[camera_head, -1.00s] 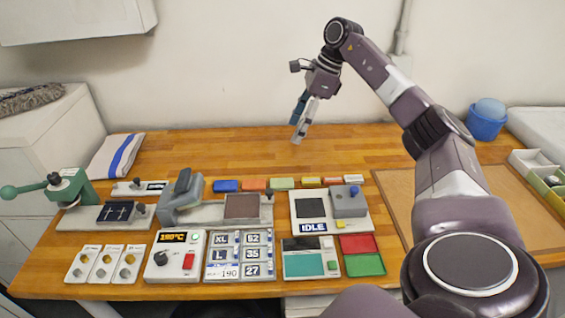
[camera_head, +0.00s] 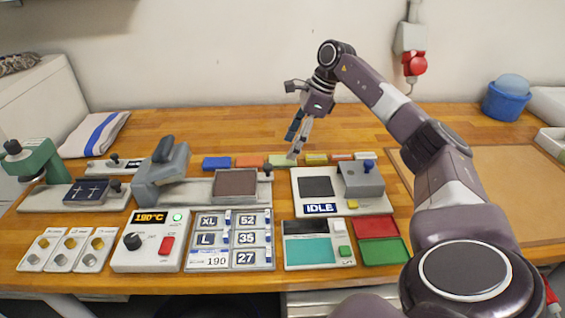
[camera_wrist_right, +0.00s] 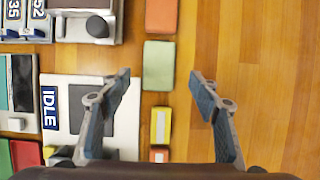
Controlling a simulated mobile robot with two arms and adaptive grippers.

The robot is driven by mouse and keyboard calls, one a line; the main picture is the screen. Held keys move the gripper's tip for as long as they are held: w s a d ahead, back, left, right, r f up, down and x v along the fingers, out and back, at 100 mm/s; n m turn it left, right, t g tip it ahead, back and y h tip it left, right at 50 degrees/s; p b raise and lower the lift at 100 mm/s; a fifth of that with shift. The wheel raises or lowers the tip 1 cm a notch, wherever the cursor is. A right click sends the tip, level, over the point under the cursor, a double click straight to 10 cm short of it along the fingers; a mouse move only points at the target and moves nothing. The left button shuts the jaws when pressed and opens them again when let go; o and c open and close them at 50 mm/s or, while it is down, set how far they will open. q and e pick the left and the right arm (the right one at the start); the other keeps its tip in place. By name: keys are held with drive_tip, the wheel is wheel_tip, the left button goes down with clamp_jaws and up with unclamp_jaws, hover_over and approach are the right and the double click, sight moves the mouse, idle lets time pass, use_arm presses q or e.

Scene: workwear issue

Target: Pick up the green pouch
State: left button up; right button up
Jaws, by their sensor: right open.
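The green pouch (camera_head: 281,160) is a small pale-green block lying in a row of coloured blocks at the back of the equipment on the wooden table. In the right wrist view the green pouch (camera_wrist_right: 158,65) lies just ahead of and between the fingertips. My right gripper (camera_head: 297,147) is open and empty, its fingers pointing down beside the pouch. In the wrist view the right gripper (camera_wrist_right: 158,78) has a finger on each side of the pouch's line, apart from it. I cannot tell its exact height above the table. My left gripper is out of view.
An orange block (camera_head: 249,162) and a blue block (camera_head: 216,163) lie left of the pouch; a yellow-and-white block (camera_head: 316,159) lies right. The IDLE device (camera_head: 330,207) stands in front. The table behind the row is clear.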

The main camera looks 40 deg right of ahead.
sight(284, 159)
drive_tip(key=x, duration=0.4)
drive_tip(key=shift+a+f+p, duration=0.1)
drive_tip(key=shift+f+p, duration=0.15)
drive_tip(key=shift+p, duration=0.1)
drive_tip(key=shift+c, duration=0.4)
drive_tip(key=c, duration=1.2)
drive_tip(key=shift+o, duration=0.2)
drive_tip(key=shift+r, duration=0.15)
